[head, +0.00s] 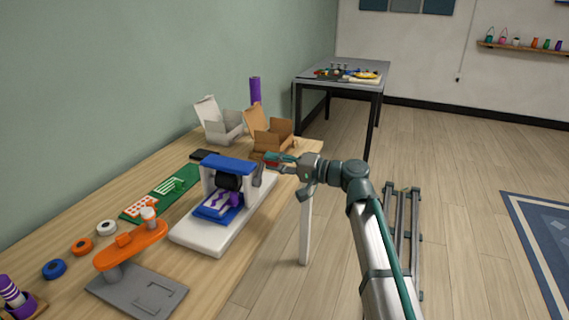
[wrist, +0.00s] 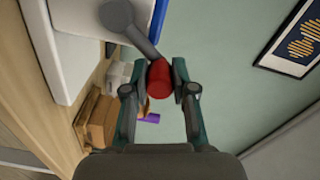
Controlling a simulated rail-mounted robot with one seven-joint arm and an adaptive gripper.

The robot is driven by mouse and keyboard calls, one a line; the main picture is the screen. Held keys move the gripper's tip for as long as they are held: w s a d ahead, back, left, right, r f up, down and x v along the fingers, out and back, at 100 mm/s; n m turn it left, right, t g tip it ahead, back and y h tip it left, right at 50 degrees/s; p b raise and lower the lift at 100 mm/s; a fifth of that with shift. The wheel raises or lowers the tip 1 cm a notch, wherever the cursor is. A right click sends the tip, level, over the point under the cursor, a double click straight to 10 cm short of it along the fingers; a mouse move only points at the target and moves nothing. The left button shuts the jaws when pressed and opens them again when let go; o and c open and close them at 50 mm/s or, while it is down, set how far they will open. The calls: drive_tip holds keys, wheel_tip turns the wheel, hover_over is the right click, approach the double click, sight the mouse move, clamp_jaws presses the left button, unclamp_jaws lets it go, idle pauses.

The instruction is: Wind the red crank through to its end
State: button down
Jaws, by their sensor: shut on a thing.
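The red crank handle (wrist: 159,79) sits between the fingertips of my gripper (wrist: 160,84) in the wrist view, and the fingers are shut on it. A grey crank arm (wrist: 132,25) runs from the handle up to a round hub at the machine's side. In the head view my gripper (head: 278,160) is at the right side of the machine, and only a bit of red shows there. The machine has a blue top (head: 229,165), a black roller (head: 229,180) and a white base (head: 212,237). A blue plate with a purple and white piece (head: 222,203) lies below the roller.
An orange and grey press (head: 130,246) stands on the wooden workbench, near several tape rolls. Open cardboard (head: 270,138) and white (head: 222,125) boxes stand at the far end.

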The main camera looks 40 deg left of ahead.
drive_tip(key=c, duration=0.9)
unclamp_jaws()
drive_tip(key=v, duration=1.2)
